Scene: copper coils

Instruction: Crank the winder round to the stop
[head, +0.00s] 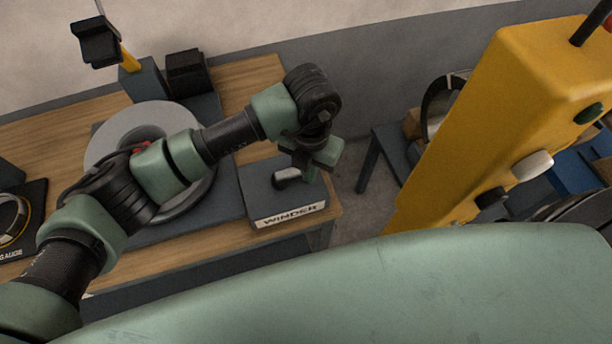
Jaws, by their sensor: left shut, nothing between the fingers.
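The winder (258,205) is a dark grey box with a white label reading WINDER, at the right front corner of the wooden table. A short dark, rounded handle (284,178) shows on top of it. My left arm reaches across from the left, and my left gripper (311,174) points down over the winder's right part, beside the handle. The fingers are shut with nothing seen in them. The wrist hides part of the winder's top, and I cannot tell whether the fingers touch the handle. My right gripper is out of view.
A large grey disc (105,145) lies on the wooden table (245,80), partly under my left arm. A gauge (14,216) sits at the left edge. A yellow machine column (480,120) stands at right. Grey floor (350,212) shows between.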

